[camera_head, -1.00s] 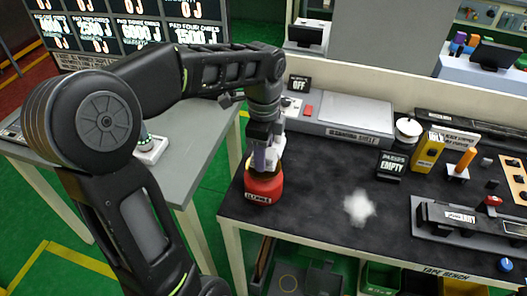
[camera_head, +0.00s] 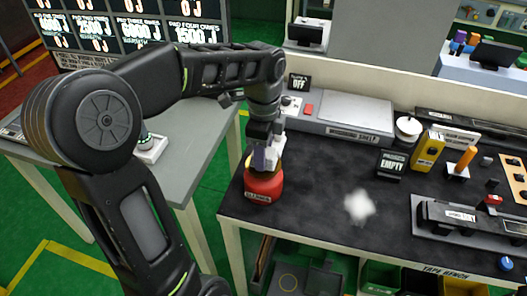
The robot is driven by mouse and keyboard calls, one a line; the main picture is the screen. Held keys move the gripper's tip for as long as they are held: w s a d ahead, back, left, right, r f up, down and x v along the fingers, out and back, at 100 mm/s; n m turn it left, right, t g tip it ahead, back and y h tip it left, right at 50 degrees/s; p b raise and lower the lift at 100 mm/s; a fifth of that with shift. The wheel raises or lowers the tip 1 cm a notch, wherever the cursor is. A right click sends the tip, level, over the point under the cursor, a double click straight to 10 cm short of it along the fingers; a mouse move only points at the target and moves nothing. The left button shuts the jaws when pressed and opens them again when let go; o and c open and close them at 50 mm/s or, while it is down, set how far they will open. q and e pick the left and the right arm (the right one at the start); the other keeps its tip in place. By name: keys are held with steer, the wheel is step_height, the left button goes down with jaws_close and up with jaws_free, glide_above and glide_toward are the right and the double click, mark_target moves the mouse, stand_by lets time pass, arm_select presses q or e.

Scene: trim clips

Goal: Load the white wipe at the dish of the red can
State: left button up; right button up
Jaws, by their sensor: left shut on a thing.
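The red can (camera_head: 264,187) stands upright near the left end of the dark bench, with a yellowish top partly showing. My left gripper (camera_head: 266,165) points down right over the can's top, its fingertips at the dish. It is shut on what looks like the white wipe (camera_head: 259,158), a pale piece between the fingers that is mostly hidden. The dish itself is covered by the gripper, so I cannot tell whether the wipe touches it. My right gripper is not in view.
A blurry white patch (camera_head: 359,206) lies on the bench (camera_head: 310,225) right of the can. Behind are a grey box unit (camera_head: 345,112) and an "EMPTY" sign (camera_head: 391,165). A yellow box (camera_head: 428,150) and a clamp-like fixture (camera_head: 460,217) stand farther right. A grey table (camera_head: 190,135) is at left.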

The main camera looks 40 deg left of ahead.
arm_select(q)
steer(key=shift+f+b, duration=0.5)
steer(key=shift+f, duration=0.25)
stand_by(0.4)
steer(key=shift+r, duration=0.1)
stand_by(0.4)
step_height(320, 180, up, 7)
steer(key=p, duration=0.6)
stand_by(0.8)
